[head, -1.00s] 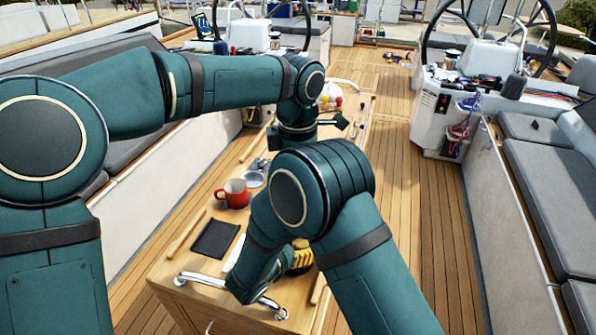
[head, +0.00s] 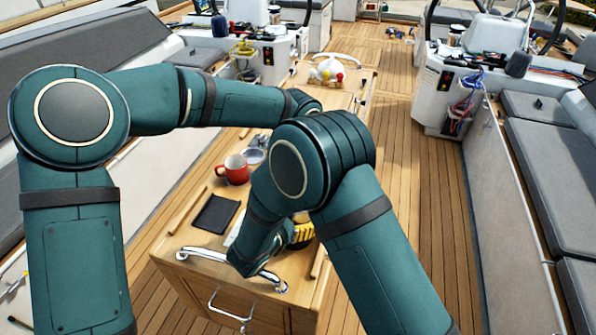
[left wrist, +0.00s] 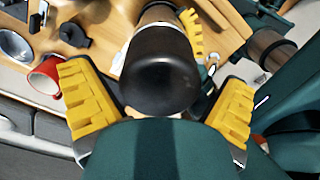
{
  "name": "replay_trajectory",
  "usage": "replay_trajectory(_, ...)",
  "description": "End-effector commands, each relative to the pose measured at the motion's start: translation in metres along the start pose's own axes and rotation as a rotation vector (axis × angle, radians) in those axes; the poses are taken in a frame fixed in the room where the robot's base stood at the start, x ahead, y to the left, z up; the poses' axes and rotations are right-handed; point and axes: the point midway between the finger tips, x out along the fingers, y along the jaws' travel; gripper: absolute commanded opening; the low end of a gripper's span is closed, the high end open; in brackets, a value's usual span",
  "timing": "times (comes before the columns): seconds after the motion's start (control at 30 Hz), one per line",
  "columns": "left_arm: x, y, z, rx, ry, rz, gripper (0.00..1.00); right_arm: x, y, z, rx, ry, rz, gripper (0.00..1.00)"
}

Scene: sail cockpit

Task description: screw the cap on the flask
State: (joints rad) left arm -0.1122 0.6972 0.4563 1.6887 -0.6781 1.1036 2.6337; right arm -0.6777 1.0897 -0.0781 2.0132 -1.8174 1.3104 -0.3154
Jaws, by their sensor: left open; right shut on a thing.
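In the left wrist view, my left gripper (left wrist: 160,110) is open, its yellow fingers to either side of a dark, rounded cap (left wrist: 160,75). The cap sits in line with the flask (left wrist: 165,25), which has a pale band and a dark body behind the cap. Whether the cap is seated on the thread cannot be told. A yellow finger of my right gripper (left wrist: 192,35) lies against the flask, shut on it. In the head view, the right gripper (head: 301,235) shows partly above the table; my right arm hides the flask, cap and left gripper.
The wooden table (head: 200,240) carries a red mug (head: 234,170), a black pad (head: 215,214) and a metal dish (head: 253,156). A steel rail (head: 215,256) runs along its front edge. Grey benches (head: 560,180) and helm consoles (head: 455,90) stand around; the deck right of the table is clear.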

Motion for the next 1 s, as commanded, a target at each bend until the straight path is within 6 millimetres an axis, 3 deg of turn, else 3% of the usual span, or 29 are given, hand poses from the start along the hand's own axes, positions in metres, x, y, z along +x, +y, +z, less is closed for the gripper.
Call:
replay_trajectory(0.43,0.0093,-0.0001,0.0004,0.000,-0.001,0.001,1.00,0.0009,-0.0018,-0.0023,-0.003,0.005,-0.004,0.00)
replay_trajectory(0.47,0.0093,-0.0001,0.0004,0.000,-0.001,0.001,0.96,0.0009,-0.0018,-0.0023,-0.003,0.005,-0.004,0.00)
replay_trajectory(0.63,0.0092,-0.0001,0.0003,0.000,-0.001,0.001,0.37,0.0009,-0.0018,-0.0023,-0.003,0.005,-0.004,0.00)
replay_trajectory(0.8,0.0087,0.0000,0.0004,0.000,-0.002,0.002,0.32,0.0009,-0.0018,-0.0023,-0.003,0.005,-0.004,0.00)
replay_trajectory(0.83,0.0087,0.0000,0.0004,0.000,-0.002,0.002,0.85,0.0010,-0.0018,-0.0022,-0.003,0.005,-0.004,0.00)
replay_trajectory(0.9,0.0086,0.0000,0.0004,0.000,-0.002,0.002,1.00,0.0010,-0.0018,-0.0022,-0.003,0.005,-0.004,0.00)
replay_trajectory(1.0,0.0087,0.0000,0.0004,0.000,-0.002,0.002,1.00,0.0010,-0.0018,-0.0021,-0.003,0.004,-0.004,0.00)
